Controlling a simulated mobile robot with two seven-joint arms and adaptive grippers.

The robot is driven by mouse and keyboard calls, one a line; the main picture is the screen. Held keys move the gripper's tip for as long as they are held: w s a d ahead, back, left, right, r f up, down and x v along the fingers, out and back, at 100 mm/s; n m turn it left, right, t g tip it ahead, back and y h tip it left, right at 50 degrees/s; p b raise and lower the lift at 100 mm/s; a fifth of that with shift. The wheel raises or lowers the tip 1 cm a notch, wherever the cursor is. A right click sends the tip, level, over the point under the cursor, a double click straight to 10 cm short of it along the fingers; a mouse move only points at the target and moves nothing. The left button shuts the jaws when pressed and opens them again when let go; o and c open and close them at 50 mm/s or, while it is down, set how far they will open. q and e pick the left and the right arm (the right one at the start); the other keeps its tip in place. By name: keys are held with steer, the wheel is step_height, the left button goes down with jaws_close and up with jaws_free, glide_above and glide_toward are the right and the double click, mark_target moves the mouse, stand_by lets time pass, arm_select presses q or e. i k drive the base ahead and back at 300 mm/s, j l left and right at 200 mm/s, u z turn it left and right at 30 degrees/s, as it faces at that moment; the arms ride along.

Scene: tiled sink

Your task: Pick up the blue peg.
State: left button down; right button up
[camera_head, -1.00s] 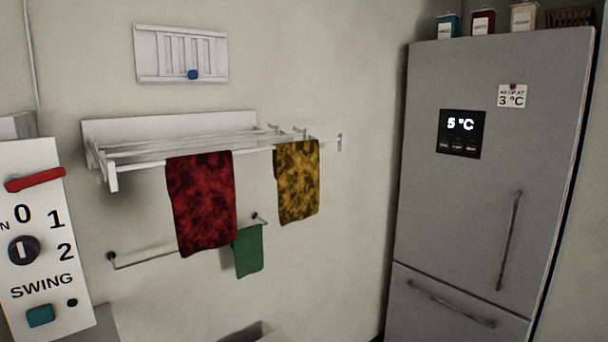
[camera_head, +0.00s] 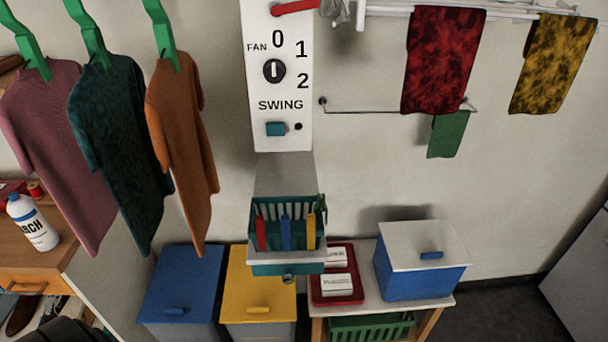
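The blue peg (camera_head: 286,233) is upright at the front of a teal basket (camera_head: 263,209), between a red peg (camera_head: 261,233) and a yellow peg (camera_head: 311,231). I cannot tell whether it is clipped on the rim or stands inside. The basket is below the fan control panel, near the middle of the head view. Neither of my grippers shows in this view.
Shirts (camera_head: 128,150) hang from green clips at the left. Below the basket are a blue-lidded bin (camera_head: 183,278) and a yellow-lidded bin (camera_head: 258,280). A red tray (camera_head: 336,297) and a blue box (camera_head: 421,281) sit on a bench to the right.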

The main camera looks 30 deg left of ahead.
mark_target(285, 219)
steer(key=u, duration=1.05)
